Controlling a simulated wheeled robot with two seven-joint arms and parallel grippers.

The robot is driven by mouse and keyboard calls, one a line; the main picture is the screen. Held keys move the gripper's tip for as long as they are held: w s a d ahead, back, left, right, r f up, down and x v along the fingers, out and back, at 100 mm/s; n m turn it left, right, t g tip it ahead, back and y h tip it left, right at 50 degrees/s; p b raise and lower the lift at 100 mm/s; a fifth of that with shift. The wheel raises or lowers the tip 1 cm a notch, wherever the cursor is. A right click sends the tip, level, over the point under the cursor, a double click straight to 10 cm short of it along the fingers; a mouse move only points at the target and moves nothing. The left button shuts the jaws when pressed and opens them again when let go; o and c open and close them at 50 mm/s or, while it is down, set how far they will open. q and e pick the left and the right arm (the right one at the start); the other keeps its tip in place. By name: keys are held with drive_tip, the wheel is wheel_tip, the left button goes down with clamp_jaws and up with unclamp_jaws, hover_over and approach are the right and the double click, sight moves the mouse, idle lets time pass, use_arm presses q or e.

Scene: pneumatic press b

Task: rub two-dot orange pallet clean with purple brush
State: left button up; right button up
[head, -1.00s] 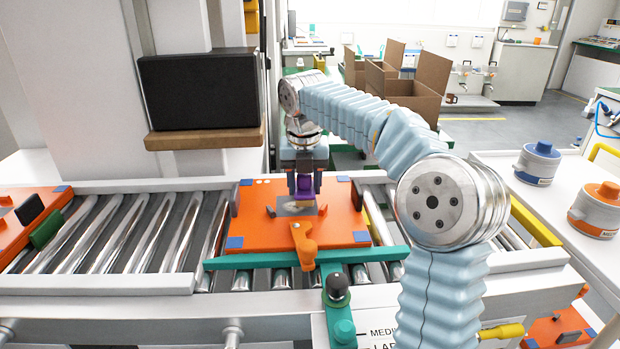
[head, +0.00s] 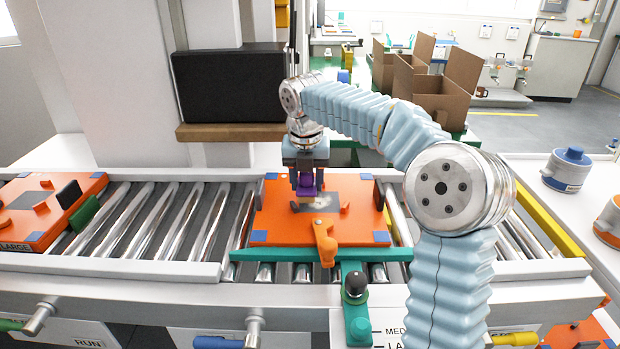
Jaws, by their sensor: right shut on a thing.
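The orange pallet (head: 275,226) with blue corner patches lies on the roller conveyor against a teal stop bar. Two pale dots show near its far left corner. A dark plate with a pale smudge (head: 322,201) is at its middle. My right gripper (head: 306,176) points down over the pallet and is shut on the purple brush (head: 306,187). The brush's lower end is at the plate beside the smudge; I cannot tell for sure if it touches. My left gripper is not in view.
An orange clamp lever (head: 325,240) stands at the pallet's front edge, near the teal stop bar (head: 270,254). Another orange pallet (head: 60,189) is at the far left. A black box on a wooden shelf (head: 232,131) overhangs behind. Bare rollers lie between the pallets.

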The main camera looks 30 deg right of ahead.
drive_tip(key=r, duration=0.5)
drive_tip(key=shift+w+a, duration=0.15)
drive_tip(key=shift+a, duration=0.25)
drive_tip(key=shift+d+r, duration=0.1)
drive_tip(key=shift+r, duration=0.35)
drive_tip(key=shift+r, duration=1.5)
